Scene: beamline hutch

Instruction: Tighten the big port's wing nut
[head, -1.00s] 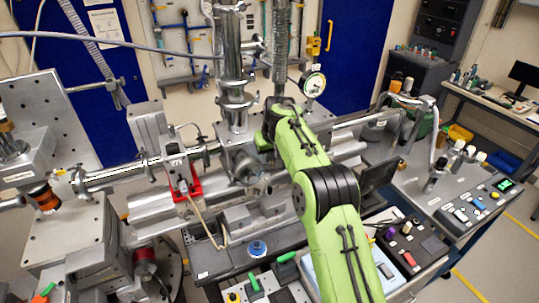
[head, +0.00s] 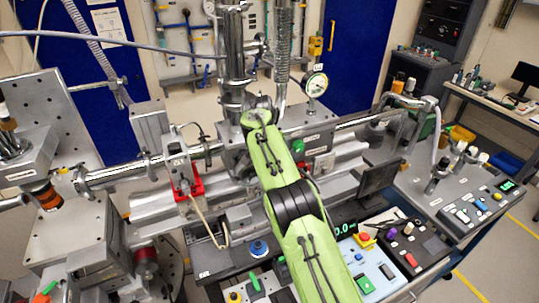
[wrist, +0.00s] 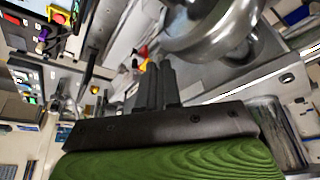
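In the head view the green arm reaches to the steel vertical column with clamped flanges (head: 233,100), and its wrist end is beside that column. My gripper's fingers are hidden there behind the arm. In the wrist view my gripper (wrist: 159,65) shows two dark fingers side by side, with no clear gap and nothing seen between them. A large round metal flange or clamp (wrist: 205,35) is close, above and right of the fingertips, apart from them. I cannot tell which fitting is the big port, and its wing nut is not clearly visible.
A horizontal beam pipe (head: 115,175) with a red clamp bracket (head: 188,188) runs left of the arm. A dial gauge (head: 316,84) stands behind right. A dark monitor (head: 379,182) and control boxes (head: 408,256) are at right. Fittings crowd the space around the wrist.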

